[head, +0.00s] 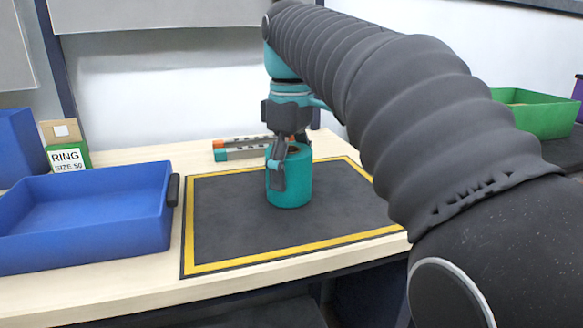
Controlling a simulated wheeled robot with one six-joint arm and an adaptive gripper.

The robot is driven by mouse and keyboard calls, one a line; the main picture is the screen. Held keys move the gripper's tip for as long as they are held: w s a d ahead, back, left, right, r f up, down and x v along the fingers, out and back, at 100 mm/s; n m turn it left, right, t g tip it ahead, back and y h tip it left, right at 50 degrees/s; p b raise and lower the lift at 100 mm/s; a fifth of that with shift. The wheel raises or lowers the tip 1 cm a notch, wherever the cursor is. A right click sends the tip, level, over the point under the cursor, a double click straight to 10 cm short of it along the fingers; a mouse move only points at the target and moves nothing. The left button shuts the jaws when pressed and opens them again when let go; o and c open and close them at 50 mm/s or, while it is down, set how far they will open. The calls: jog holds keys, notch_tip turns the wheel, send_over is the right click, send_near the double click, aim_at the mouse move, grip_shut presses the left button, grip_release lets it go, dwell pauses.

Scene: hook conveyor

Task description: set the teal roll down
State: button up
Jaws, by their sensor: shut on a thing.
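The roll's hollow top is partly hidden by the fingers. Its bottom looks to be at the mat's surface, but I cannot tell whether it touches.
An empty blue tray (85,255) with a dark handle stands left of the mat. A teal and orange bar (240,149) lies behind the mat. A box labelled "RING" (68,159) is at the back left. A green bin (535,117) is at the right. Bare mat surrounds the roll.

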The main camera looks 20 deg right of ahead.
jog(key=shift+f, duration=0.1)
jog(key=o, duration=1.3)
